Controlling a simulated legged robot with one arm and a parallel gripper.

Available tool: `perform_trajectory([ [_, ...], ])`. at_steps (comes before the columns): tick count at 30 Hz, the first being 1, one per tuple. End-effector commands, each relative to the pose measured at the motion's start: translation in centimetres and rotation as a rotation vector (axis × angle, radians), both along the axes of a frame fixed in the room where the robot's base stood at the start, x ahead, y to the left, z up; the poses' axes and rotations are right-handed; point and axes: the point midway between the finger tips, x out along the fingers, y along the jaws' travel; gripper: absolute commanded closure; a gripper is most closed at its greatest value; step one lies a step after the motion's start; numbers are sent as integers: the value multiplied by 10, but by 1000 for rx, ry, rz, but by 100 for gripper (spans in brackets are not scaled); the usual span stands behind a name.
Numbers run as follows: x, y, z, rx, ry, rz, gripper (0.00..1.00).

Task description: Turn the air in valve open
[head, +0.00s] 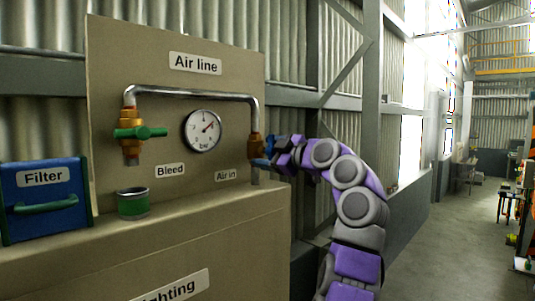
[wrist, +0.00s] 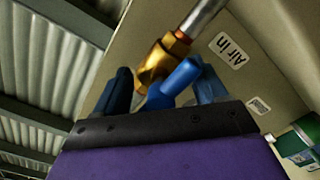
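The air in valve is a brass body (head: 256,146) at the lower right end of the grey pipe, above the "Air in" label. It also shows in the wrist view (wrist: 156,62), with its blue handle (wrist: 176,83) below it. My gripper (head: 273,149) is at the valve's right side in the head view and hides part of the handle. In the wrist view, the two dark blue fingers of my gripper (wrist: 162,75) are spread apart, with the handle between them. A gap shows at the left finger; contact at the right finger is unclear.
A pressure gauge (head: 203,131) and the green-handled bleed valve (head: 139,133) sit left on the panel (head: 180,95). A green cup (head: 133,203) and blue filter box (head: 45,199) stand on the ledge. Open floor (head: 455,240) lies right.

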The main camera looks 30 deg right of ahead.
Motion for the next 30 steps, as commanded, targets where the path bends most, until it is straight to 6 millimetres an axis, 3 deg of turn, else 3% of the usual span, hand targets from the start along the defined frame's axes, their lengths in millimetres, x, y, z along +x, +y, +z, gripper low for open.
perform_trajectory([
  [7,-4,-1,1,1,-3,0,28],
  [11,-16,-5,1,2,-5,-1,28],
  [30,-140,-53,0,2,-4,-1,28],
])
